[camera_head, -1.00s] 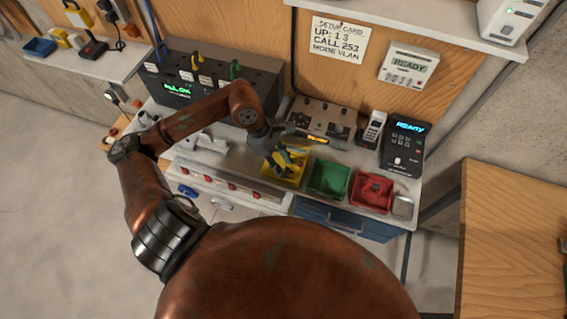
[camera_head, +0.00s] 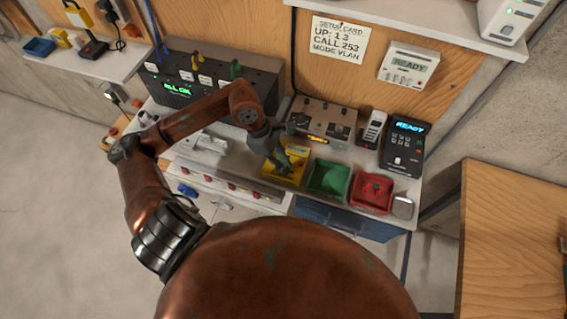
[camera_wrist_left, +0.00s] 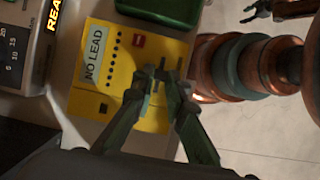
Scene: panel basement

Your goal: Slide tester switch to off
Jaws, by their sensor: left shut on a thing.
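The yellow tester (camera_head: 270,174) lies on the bench, left of the green bin. In the left wrist view the tester (camera_wrist_left: 92,103) shows a pale display reading NO LEAD, a row of dark dots, a small red patch and a dark square. My left gripper (camera_head: 287,163) is over the tester in the head view. Its fingers (camera_wrist_left: 165,80) are close together at the tester's edge side in the wrist view, shut on a small part, seemingly the slide switch, which they hide. The switch position cannot be seen. A dark gripper, seemingly my right one (camera_wrist_left: 262,9), is partly visible at the wrist view's top right.
A green bin (camera_head: 312,187) and a red bin (camera_head: 357,201) stand right of the tester. A grey device with an amber display (camera_head: 326,110) stands behind it. A handset (camera_head: 375,126) and a black READY unit (camera_head: 390,160) are farther right.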

